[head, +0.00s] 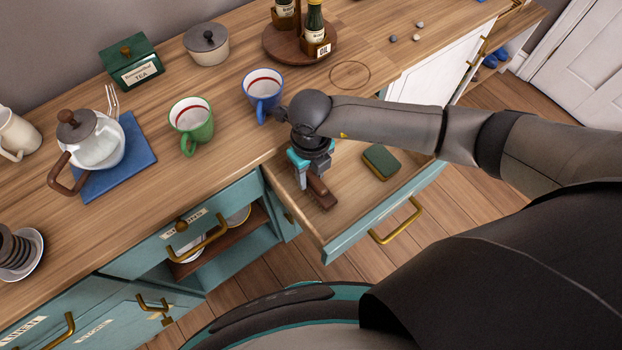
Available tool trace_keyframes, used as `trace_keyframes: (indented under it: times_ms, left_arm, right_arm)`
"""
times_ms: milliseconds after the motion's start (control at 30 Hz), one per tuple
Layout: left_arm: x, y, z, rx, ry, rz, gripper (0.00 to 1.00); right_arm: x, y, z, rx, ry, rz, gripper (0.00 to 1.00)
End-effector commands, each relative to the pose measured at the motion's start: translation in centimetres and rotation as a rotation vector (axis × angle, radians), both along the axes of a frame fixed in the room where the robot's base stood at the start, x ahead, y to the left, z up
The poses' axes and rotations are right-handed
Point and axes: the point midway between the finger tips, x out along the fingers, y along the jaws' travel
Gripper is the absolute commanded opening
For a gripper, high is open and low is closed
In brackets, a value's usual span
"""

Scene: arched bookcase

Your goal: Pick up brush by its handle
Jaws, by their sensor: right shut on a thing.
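The brush (325,196) is brown with a row of dark bristles and lies in the open teal drawer (340,239), near its left side. My right gripper (307,182) points down into the drawer and is shut on the brush at its far end, the handle part. The fingers and wrist hide part of the handle. I cannot tell whether the brush still touches the drawer floor. My left gripper is not in view.
A green sponge (381,162) lies in the drawer to the right of the brush. A blue mug (263,91) and a green mug (191,122) stand on the wooden counter behind. A kettle (97,142) sits on a blue cloth at left. The drawer's front wall stands close to the brush.

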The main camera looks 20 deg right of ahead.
Motion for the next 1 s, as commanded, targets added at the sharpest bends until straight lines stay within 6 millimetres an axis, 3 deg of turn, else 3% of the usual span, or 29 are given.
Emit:
trace_keyframes:
  times_ms: [100, 433, 600, 900, 1000]
  left_arm:
    - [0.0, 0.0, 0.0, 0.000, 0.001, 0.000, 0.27]
    - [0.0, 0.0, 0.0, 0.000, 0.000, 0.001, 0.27]
    - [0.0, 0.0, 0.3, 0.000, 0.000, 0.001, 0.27]
    - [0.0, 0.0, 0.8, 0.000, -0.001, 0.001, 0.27]
    - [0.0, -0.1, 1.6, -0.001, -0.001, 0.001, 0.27]
  right_arm:
    - [0.0, 0.0, 0.0, 0.000, 0.000, 0.000, 0.00]
    - [0.0, 0.0, 0.2, 0.000, -0.001, 0.000, 0.00]
    - [0.1, 0.0, 1.4, 0.000, -0.002, 0.000, 0.00]
    - [-4.2, -1.6, 1.3, -0.001, 0.003, 0.001, 0.00]
    - [-3.6, -1.3, 4.5, 0.003, -0.006, 0.002, 0.00]
